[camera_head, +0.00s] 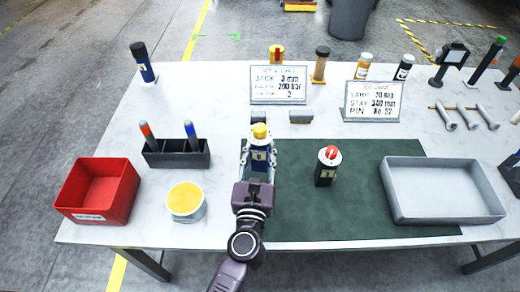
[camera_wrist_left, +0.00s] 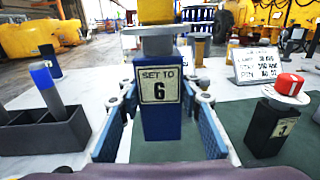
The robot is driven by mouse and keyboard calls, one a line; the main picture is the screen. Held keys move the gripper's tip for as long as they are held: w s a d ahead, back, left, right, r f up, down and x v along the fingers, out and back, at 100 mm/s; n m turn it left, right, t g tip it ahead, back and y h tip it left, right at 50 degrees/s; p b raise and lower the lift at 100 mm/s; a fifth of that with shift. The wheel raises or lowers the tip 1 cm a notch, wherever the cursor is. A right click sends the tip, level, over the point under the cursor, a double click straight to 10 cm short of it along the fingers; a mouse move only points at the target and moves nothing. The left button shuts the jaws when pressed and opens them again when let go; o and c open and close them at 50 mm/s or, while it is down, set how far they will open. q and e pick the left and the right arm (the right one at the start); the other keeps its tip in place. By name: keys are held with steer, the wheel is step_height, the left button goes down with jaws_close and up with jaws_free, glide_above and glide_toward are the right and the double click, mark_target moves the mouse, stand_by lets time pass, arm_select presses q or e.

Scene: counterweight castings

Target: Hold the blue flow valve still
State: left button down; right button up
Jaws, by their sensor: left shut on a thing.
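The blue flow valve (camera_head: 259,158) stands upright at the left edge of the green mat (camera_head: 360,215). It has a yellow knob on top. In the left wrist view the blue valve (camera_wrist_left: 161,112) shows a plate reading "SET TO 6". My left gripper (camera_head: 257,165) reaches in from the front and is shut on the valve body. Its blue-padded fingers stand on either side of it in the left wrist view. A black valve (camera_head: 326,170) with a red knob stands upright to the right on the mat, apart from the gripper. My right gripper does not show.
A red bin (camera_head: 75,188), a yellow-topped tub (camera_head: 186,201) and a dark holder (camera_head: 175,158) with two markers stand left. A grey tray (camera_head: 445,215) is right. Two lettered cards (camera_head: 278,85) (camera_head: 373,101) stand behind. A dark object (camera_head: 512,175) is cut off at the right edge.

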mark_target(260, 171)
arm_select(q)
steer(key=shift+f+b, duration=3.8)
steer(key=shift+f, duration=0.05)
steer(key=shift+f, duration=0.15)
steer(key=shift+f+b, duration=0.65)
steer(key=shift+b, duration=0.15)
steer(key=shift+f, duration=0.2)
steer(key=shift+s+f+b, duration=0.1)
steer(key=shift+f+b, duration=0.2)
steer(key=c, duration=2)
jaws_free()
steer(key=shift+f, duration=0.15)
jaws_close()
steer(key=shift+r, duration=0.2)
